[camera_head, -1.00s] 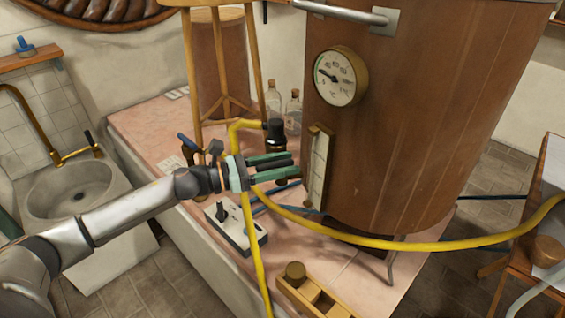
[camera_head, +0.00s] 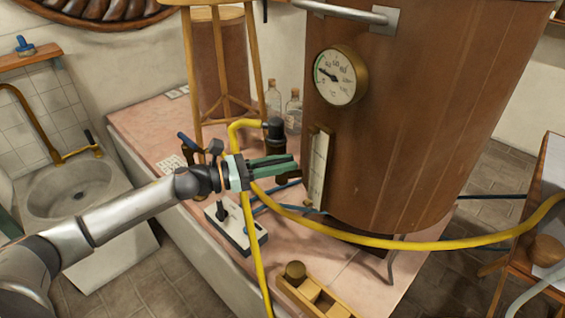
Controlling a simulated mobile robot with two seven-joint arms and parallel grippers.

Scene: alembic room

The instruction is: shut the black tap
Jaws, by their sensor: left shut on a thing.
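The black tap (camera_head: 275,131) stands at the vessel's lower left side, with a dark upright top that shows just behind my fingers. Its lower part is largely hidden by my left gripper. My left gripper (camera_head: 272,166) reaches in from the left with green fingers pointing right. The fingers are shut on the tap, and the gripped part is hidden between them. My right gripper is not in view.
The large brown vessel (camera_head: 420,120) has a round dial (camera_head: 340,76). A yellow hose (camera_head: 400,241) runs beside and below my gripper. Glass bottles (camera_head: 293,112), a wooden stool (camera_head: 192,70), a switch box (camera_head: 236,232) and a wooden tray (camera_head: 325,303) stand nearby.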

